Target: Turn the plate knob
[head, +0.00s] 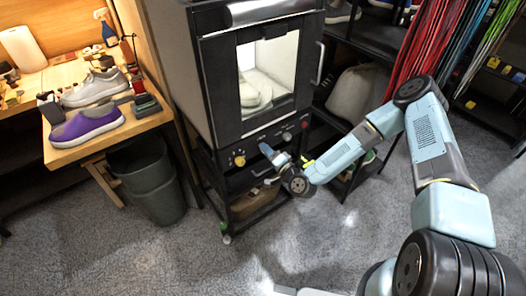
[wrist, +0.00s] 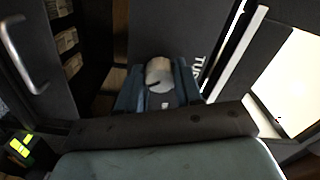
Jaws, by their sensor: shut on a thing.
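A dark cabinet machine (head: 222,95) with a window shows in the head view. My gripper (head: 265,149) is at the panel between these two. The fingers are shut on this plate knob. White letters starting "TU" stand beside it. In the head view the gripper hides this knob.
A grey bin (head: 150,180) stands left of the machine. A wooden table (head: 62,154) holds a purple shoe (head: 88,124) and a grey shoe (head: 96,88). A pale shoe shows behind the machine's window (head: 268,75). The floor in front is clear.

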